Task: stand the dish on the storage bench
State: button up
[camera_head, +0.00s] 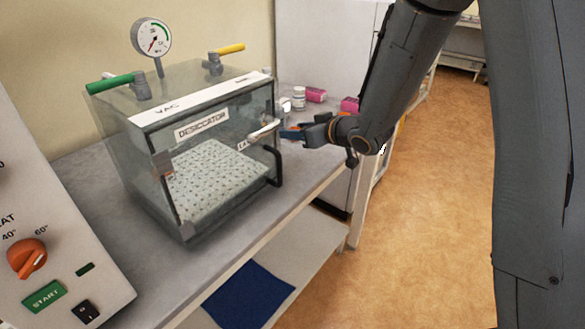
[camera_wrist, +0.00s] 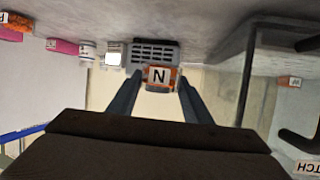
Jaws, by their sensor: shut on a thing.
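My gripper (camera_head: 295,132) is just right of the white door handle of the glass desiccator, at the right front edge of the grey bench (camera_head: 215,255). In the wrist view my two dark fingers (camera_wrist: 160,80) stand on either side of a small grey and orange piece (camera_wrist: 158,75) with a white label marked N, and are shut on it. I cannot tell for certain that this piece is the dish. No other dish is clear in either view. Small orange and blue parts show at the fingertips in the head view, too small to make out.
The desiccator (camera_head: 225,101), with its dotted white shelf, fills the bench's middle. A white bottle (camera_head: 299,97) and pink boxes (camera_head: 316,95) stand behind my gripper. A heater panel (camera_head: 50,215) is at left. The floor (camera_head: 440,190) is clear at right.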

aim_at(292, 158)
jog(key=shift+w+a+r+n+b, duration=0.15)
jog(key=shift+w+a+r+b, duration=0.2)
jog(key=shift+w, duration=0.2)
jog(key=shift+w+a+r+n+b, duration=0.15)
jog(key=shift+w+a+r, duration=0.05)
jog(key=shift+w+r, duration=0.3)
jog(key=shift+w+a+f, duration=0.1)
jog(key=shift+f, duration=0.05)
jog(key=shift+f+p, duration=0.75)
jog(key=shift+f, duration=3.85)
jog(key=shift+f, duration=0.15)
jog(key=o, duration=1.1)
